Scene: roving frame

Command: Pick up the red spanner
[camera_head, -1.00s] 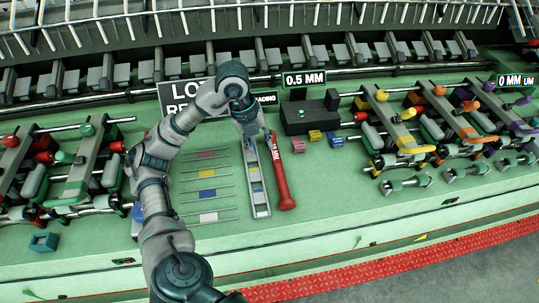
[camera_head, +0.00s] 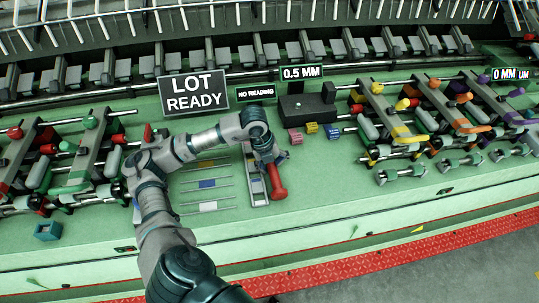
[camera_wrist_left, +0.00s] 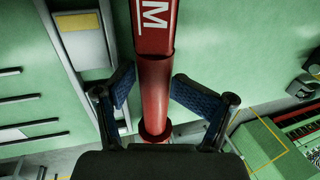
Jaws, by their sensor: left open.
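The red spanner (camera_head: 278,185) lies on the green bench, its lower end showing below my left gripper (camera_head: 272,156) in the head view. My forearm and wrist cover its upper part there. In the left wrist view the red spanner (camera_wrist_left: 153,75) runs down the middle, with white lettering on its shaft. The two blue-padded fingers of my left gripper (camera_wrist_left: 153,88) are open, one on each side of the shaft, with gaps between. My right gripper is not in view.
A grey slotted rail (camera_head: 257,186) lies close left of the spanner. Left of it are thin rods with coloured labels (camera_head: 207,184). Small coloured blocks (camera_head: 312,128) and a dark box (camera_head: 305,108) stand to the upper right. The bench right of the spanner is clear.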

